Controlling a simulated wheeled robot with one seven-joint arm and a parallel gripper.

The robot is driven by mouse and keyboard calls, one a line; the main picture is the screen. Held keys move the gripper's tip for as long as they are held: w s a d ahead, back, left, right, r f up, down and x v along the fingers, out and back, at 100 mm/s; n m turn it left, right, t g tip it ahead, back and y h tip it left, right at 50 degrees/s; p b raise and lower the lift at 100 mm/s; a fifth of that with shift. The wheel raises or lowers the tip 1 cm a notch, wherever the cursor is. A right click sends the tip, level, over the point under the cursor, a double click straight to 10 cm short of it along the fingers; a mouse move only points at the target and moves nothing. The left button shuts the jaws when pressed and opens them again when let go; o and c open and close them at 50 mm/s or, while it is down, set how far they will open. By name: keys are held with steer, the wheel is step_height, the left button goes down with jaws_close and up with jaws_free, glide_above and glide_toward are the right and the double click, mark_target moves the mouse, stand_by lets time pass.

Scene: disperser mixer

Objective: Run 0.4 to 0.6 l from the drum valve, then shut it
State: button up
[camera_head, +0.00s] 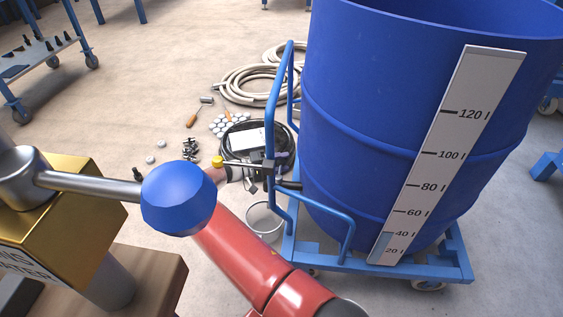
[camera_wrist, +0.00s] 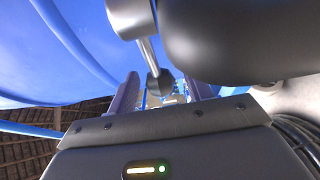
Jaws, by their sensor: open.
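The blue drum (camera_head: 350,110) stands upright on a blue cart. A white scale strip (camera_head: 452,145) on its side reads 20 to 120, with a pale blue band up to about 40. My gripper (camera_head: 262,165) is open at the drum's left side, by the cart rail; the valve there is too small and covered to make out. In the wrist view a grey rod with a dark knob (camera_wrist: 159,83) reaches down between my open fingers (camera_wrist: 162,92); I cannot tell whether they touch it. A pale round bucket (camera_head: 265,218) is on the floor below, partly hidden by my red arm.
The cart's blue rail (camera_head: 277,105) rises close to my gripper. A gold box (camera_head: 60,200) with a lever and blue ball (camera_head: 179,198) fills the near left. Coiled hoses (camera_head: 250,88) and small parts lie on the floor behind.

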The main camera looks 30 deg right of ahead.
steer(key=shift+d, duration=0.2)
jaws_close()
steer(key=shift+w+a+n+t+p, duration=0.15)
steer(key=shift+a+n+t, duration=0.2)
steer(key=shift+n+t, duration=0.25)
steer(key=shift+w+a+n+t+p, duration=0.15)
steer(key=shift+a+n+t, duration=0.2)
steer(key=shift+t, duration=0.45)
steer(key=shift+w+a+n+t, duration=0.1)
steer(key=shift+a+n+t, duration=0.1)
steer(key=shift+n+t, duration=0.35)
steer(key=shift+w+a+n+t, duration=0.1)
steer(key=shift+a+n+t, duration=0.15)
steer(key=shift+t, duration=0.4)
jaws_free()
